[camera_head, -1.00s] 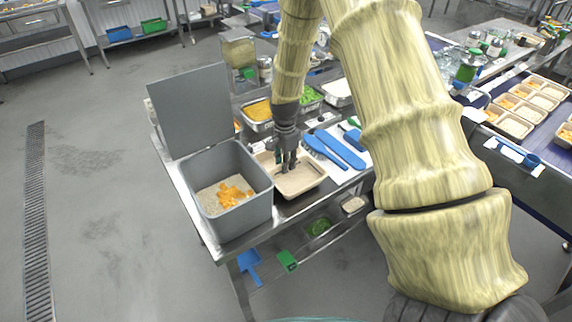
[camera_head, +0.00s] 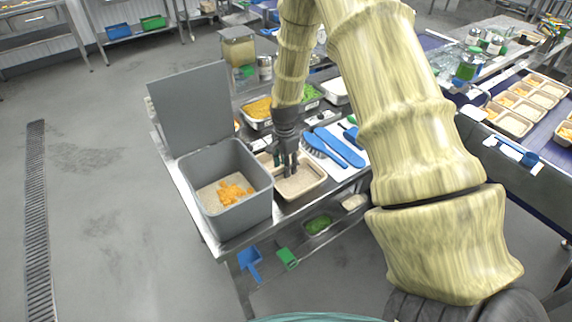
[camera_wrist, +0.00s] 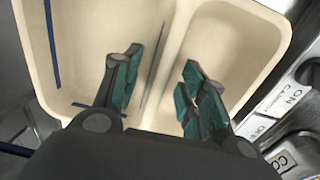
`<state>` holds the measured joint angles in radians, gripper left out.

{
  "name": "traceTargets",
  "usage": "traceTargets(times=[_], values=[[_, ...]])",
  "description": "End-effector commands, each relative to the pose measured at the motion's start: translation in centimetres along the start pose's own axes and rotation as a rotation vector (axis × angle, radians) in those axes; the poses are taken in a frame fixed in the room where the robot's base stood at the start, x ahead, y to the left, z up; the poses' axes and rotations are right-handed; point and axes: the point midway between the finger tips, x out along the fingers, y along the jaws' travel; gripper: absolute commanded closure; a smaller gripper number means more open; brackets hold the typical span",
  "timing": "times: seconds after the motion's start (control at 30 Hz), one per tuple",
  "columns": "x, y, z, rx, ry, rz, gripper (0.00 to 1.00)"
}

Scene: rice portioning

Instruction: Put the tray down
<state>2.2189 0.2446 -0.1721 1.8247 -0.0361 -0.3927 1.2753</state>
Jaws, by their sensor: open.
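A beige two-compartment tray (camera_head: 322,178) rests on the steel table just right of the grey bin. In the wrist view the tray (camera_wrist: 232,45) fills the upper half, and its compartments look empty. My gripper (camera_head: 289,172) points down over the tray. In the wrist view my gripper (camera_wrist: 160,78) is open, with its two fingers apart on either side of the divider. I cannot tell whether the fingertips touch the tray.
The lidded grey bin (camera_head: 232,220) holds pale grains and orange pieces. Blue brushes (camera_head: 345,147) lie behind the tray on the right. Labelled buttons (camera_wrist: 290,95) sit close to the tray's right side. A conveyor (camera_head: 485,125) with several filled trays is at the right.

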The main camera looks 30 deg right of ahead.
Motion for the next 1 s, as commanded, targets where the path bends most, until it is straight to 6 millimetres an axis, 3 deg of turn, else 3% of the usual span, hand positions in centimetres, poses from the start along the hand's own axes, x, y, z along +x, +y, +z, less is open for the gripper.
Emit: traceTargets(times=[0.27, 1.0], values=[[-1.5, -0.1, 0.0, 0.0, 0.001, -0.001, 0.58], [-10.8, -0.1, 0.0, 0.0, 0.001, -0.002, 0.58]])
